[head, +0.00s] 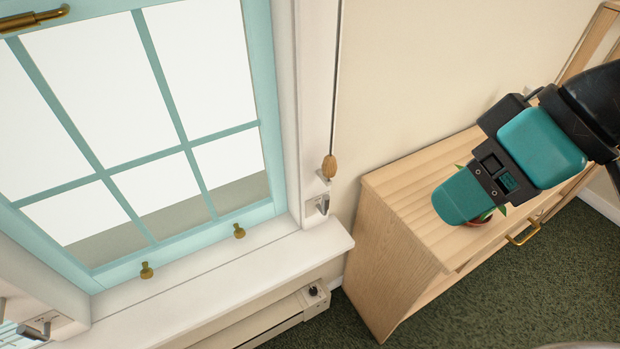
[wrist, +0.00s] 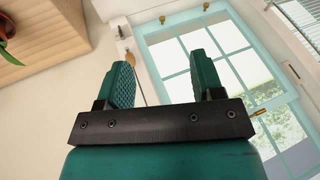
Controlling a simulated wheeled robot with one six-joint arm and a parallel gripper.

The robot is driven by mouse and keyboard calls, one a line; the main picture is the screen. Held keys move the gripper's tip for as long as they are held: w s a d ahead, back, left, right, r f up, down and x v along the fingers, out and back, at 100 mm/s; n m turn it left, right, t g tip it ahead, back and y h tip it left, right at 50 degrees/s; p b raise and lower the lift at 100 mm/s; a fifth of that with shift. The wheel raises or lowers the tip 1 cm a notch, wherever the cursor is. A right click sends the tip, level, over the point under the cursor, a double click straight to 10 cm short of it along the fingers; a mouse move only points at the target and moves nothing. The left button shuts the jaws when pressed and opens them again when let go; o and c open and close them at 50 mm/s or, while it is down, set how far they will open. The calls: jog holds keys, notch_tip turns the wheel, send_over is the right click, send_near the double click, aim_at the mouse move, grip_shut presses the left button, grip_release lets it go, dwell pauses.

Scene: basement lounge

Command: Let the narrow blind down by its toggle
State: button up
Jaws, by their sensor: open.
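A wooden toggle (head: 329,167) hangs on a thin dark cord (head: 337,80) beside the right side of the window frame, just above a small metal bracket (head: 323,204). The toggle also shows in the wrist view (wrist: 129,56), beyond the left finger's tip. My gripper (head: 445,200) is to the right of the toggle, above the wooden cabinet and apart from the cord. In the wrist view its two teal fingers (wrist: 163,75) are spread with nothing held between them. I cannot make out for certain which blind the cord belongs to.
The teal-framed window (head: 190,143) has brass knobs above a white sill (head: 220,265). A wooden cabinet (head: 385,240) stands to the right, bearing a red-potted plant (head: 484,217) partly hidden by my gripper. A pale heater (head: 270,322) is below the sill. Wall beside the toggle is bare.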

jog(key=w+a+f+n+t+y+b, duration=0.15)
jog(key=w+f+b, duration=0.25)
jog(key=f+b, duration=0.45)
jog(key=w+a+f+t+y+b, duration=0.2)
jog(key=w+f+t+y+b, duration=0.1)
jog(key=f+b, duration=0.5)
jog(key=t+y+b, duration=0.3)
jog(key=t+b, duration=0.4)
jog(key=b, duration=0.3)
send_near(335, 168)
jog(key=p+x, duration=0.5)
jog(key=x, duration=0.5)
jog(key=shift+w+a+p, duration=0.2)
jog(key=shift+p, duration=0.15)
jog(key=shift+w+a+f+t, duration=0.2)
jog(key=shift+w+a+t, duration=0.05)
jog(key=shift+w+a, duration=0.1)
